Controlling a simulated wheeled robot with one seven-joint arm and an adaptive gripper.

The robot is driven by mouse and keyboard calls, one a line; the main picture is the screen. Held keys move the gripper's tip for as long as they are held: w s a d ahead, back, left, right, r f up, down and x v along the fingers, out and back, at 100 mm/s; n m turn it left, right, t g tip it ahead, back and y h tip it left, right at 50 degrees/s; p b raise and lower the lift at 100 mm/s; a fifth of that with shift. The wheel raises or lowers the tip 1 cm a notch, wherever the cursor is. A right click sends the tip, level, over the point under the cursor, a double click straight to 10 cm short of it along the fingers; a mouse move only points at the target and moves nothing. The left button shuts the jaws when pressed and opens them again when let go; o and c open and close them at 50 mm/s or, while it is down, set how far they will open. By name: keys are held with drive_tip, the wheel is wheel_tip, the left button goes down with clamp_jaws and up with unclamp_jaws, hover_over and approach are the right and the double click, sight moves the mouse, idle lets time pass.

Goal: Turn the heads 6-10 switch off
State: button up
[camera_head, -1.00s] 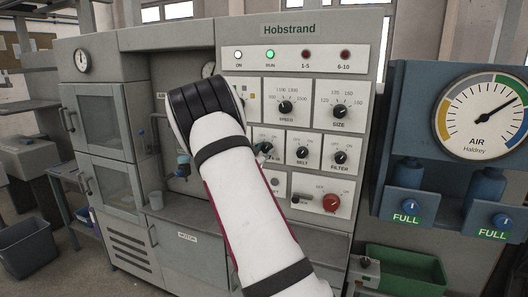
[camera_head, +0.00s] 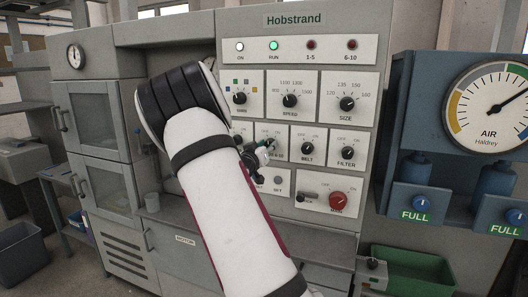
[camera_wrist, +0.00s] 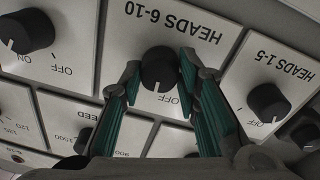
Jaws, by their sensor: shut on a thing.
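The heads 6-10 switch (camera_wrist: 159,66) is a round black knob on a white plate, with its label upside down in the wrist view. My gripper (camera_wrist: 160,82) has its two green-padded fingers on either side of the knob and is shut on it. The knob's white mark is on its lower side there, near the word OFF; the ON word is hidden by a finger. In the head view my gripper (camera_head: 264,147) is at the left of the middle switch row, and my arm and fingers hide most of the switch. The 6-10 lamp (camera_head: 351,44) looks dark red.
The heads 1-5 knob (camera_wrist: 268,102) and the belt knob (camera_wrist: 27,31) flank the gripped one closely. The filter knob (camera_head: 347,152) and red main knob (camera_head: 339,200) are to the right. The RUN lamp (camera_head: 273,45) is green. A blue air unit (camera_head: 401,140) stands at right.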

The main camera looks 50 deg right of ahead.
drive_tip(key=n+b, duration=0.1)
drive_tip(key=n, duration=0.4)
drive_tip(key=shift+n, duration=0.3)
idle(0.4)
drive_tip(key=o, duration=1.2)
drive_tip(key=shift+c, duration=0.2)
drive_tip(key=v, duration=1.2)
drive_tip(key=shift+s+f, duration=0.15)
